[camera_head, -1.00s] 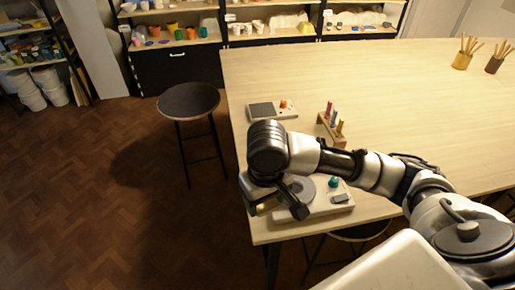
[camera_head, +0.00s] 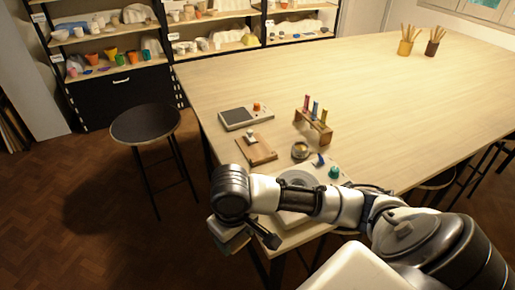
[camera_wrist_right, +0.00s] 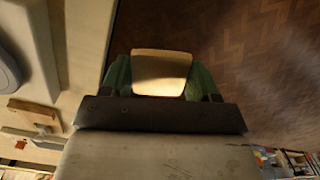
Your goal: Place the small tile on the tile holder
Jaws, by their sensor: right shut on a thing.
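My right gripper (camera_head: 238,243) hangs just off the table's near left corner, over the floor, with its fingers mostly hidden by my arm. In the right wrist view its green fingertips are shut on a small cream tile (camera_wrist_right: 161,72), one on each side. A wooden board with a pale knob-like part (camera_head: 257,149) lies on the table beyond the arm. A wooden piece also shows at the left of the wrist view (camera_wrist_right: 32,112), apart from the tile. I cannot tell for sure which thing is the tile holder. My left gripper is out of view.
A white device with a round disc (camera_head: 296,180) and teal knob (camera_head: 334,172) sits partly behind my arm. Nearby are a small cup (camera_head: 300,151), a wooden rack of vials (camera_head: 315,127) and a grey-screened device (camera_head: 246,116). A stool (camera_head: 146,124) stands left.

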